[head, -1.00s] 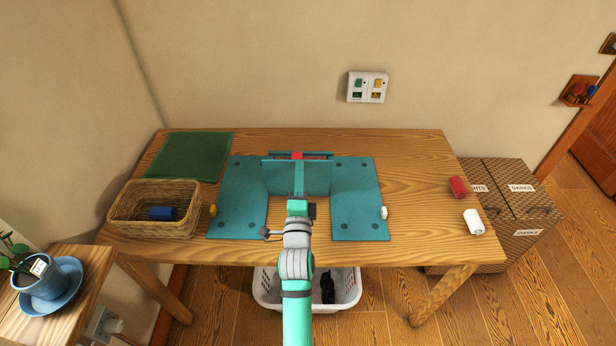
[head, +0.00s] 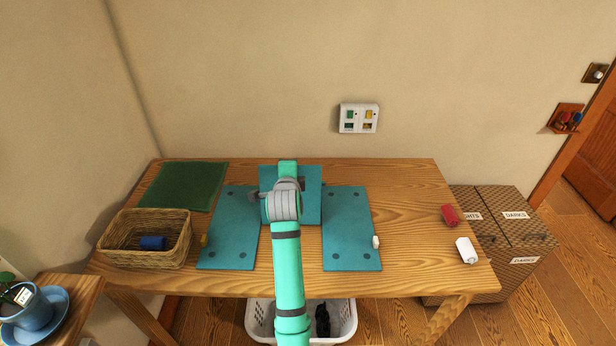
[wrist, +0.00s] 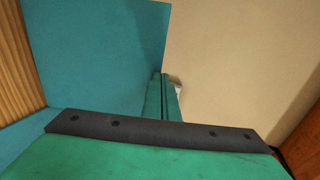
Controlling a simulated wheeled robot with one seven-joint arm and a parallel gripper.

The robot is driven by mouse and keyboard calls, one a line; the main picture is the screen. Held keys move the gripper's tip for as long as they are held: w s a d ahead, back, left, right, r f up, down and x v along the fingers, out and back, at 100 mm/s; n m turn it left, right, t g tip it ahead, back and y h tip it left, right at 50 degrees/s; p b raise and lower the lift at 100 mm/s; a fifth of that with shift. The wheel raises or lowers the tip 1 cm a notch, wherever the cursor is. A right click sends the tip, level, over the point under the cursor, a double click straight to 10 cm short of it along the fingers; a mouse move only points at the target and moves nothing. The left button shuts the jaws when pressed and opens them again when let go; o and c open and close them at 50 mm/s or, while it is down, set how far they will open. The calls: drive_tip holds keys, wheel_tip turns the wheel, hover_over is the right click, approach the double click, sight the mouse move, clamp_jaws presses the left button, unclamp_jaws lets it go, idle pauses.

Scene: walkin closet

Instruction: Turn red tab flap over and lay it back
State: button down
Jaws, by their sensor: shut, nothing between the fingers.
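The teal folding board lies on the wooden table, with its left panel (head: 228,232) and right panel (head: 348,235) flat. The middle flap (head: 309,207) is raised between them, its face showing behind my arm. In the wrist view the flap (wrist: 95,50) is a large teal sheet at upper left. The red tab is not visible now; it is hidden. My gripper (wrist: 163,85) is shut and empty, close beside the flap's edge in the wrist view. In the head view my arm hides the fingers, so I cannot tell whether they touch it.
A wicker basket (head: 179,249) with a blue roll (head: 153,243) and a green mat (head: 184,186) are at left. A red roll (head: 450,215) and a white roll (head: 467,250) lie at right.

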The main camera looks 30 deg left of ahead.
drive_tip(key=shift+w+a+f+g, duration=0.25)
drive_tip(key=shift+w+a+g, duration=0.25)
drive_tip(key=shift+w, duration=0.3)
drive_tip(key=shift+h, duration=0.3)
